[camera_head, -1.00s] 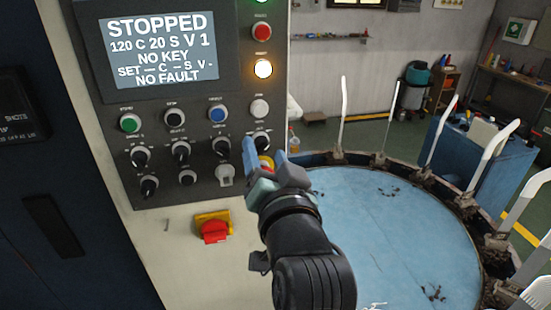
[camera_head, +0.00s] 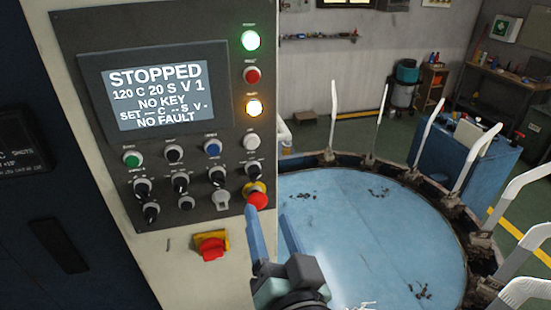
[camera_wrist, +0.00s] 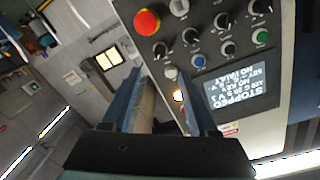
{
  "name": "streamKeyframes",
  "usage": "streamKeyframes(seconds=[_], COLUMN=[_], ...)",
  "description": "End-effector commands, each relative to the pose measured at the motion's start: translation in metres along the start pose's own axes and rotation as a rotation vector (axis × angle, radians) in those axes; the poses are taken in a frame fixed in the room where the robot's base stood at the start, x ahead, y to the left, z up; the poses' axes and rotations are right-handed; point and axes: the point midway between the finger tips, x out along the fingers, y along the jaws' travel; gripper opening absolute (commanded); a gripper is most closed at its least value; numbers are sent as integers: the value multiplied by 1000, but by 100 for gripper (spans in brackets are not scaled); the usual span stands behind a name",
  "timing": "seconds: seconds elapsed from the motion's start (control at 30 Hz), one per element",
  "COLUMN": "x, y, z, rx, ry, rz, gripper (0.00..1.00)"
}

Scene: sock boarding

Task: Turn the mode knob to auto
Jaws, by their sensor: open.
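The control panel (camera_head: 160,140) carries a row of black pointer knobs, including a left one (camera_head: 142,187), a middle one (camera_head: 217,177) and a rightmost one (camera_head: 253,170). Another black knob (camera_head: 151,213) sits lower left. The labels are too small to read, so I cannot tell which is the mode knob or where it points. My gripper (camera_head: 268,214) is open and empty, below and right of the knobs, its fingers toward the panel's lower right. The wrist view shows its two fingers (camera_wrist: 167,75) apart, with the knobs upside down beyond them.
A red mushroom button (camera_head: 257,201) is just above my fingertips in the head view. A grey key switch (camera_head: 221,200) is left of it. A red switch on a yellow plate (camera_head: 211,246) is below. The screen (camera_head: 157,84) reads STOPPED, NO KEY. A blue round table (camera_head: 370,230) stands right.

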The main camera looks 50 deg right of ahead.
Motion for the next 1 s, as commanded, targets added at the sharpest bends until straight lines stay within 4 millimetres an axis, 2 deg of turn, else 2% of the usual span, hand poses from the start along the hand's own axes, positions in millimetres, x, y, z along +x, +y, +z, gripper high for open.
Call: streamKeyframes(seconds=[0.1,0.33,1.0], x=[-11,-24,-26], y=[0,0,0], z=[-2,-1,0], rx=[-4,0,1], ry=[-1,-1,1], rz=[2,0,-1], gripper=[59,59,59])
